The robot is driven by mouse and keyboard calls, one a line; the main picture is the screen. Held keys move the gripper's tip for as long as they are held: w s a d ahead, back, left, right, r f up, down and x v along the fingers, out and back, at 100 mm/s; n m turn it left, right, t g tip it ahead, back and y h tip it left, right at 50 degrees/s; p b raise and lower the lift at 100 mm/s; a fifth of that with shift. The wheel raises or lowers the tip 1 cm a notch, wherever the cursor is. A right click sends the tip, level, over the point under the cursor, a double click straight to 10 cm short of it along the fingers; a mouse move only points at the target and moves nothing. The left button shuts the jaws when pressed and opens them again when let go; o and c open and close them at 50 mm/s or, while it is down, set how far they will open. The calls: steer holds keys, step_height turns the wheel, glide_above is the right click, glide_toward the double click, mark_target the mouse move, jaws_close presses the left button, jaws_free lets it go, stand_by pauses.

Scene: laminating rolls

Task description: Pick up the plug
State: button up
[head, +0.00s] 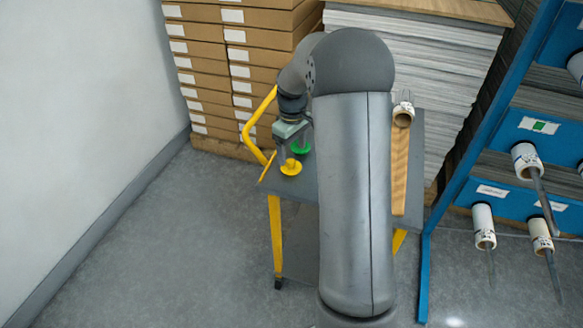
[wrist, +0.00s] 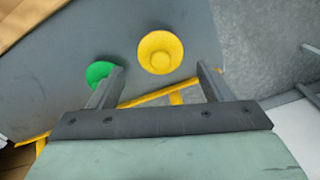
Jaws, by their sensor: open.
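A yellow plug (head: 291,167) stands on the left end of the grey cart top (head: 309,184). In the wrist view the yellow plug (wrist: 160,52) lies ahead of the open jaws, a little right of centre in the gap. A green plug (head: 300,146) stands just behind it; in the wrist view the green plug (wrist: 101,72) is partly hidden by the left finger. My gripper (wrist: 162,78) is open and empty. In the head view my gripper (head: 290,150) is over the plugs; whether it touches either is unclear.
A roll core (head: 403,114) and a wooden board (head: 400,170) lie on the cart's right side. A yellow handle (head: 256,125) rises at the cart's left. Stacked boxes (head: 230,60) stand behind. A blue rack (head: 480,130) with rolls on rods is at right.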

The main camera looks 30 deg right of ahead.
mark_target(292, 162)
steer(key=shift+f, duration=2.95)
steer(key=c, duration=0.8)
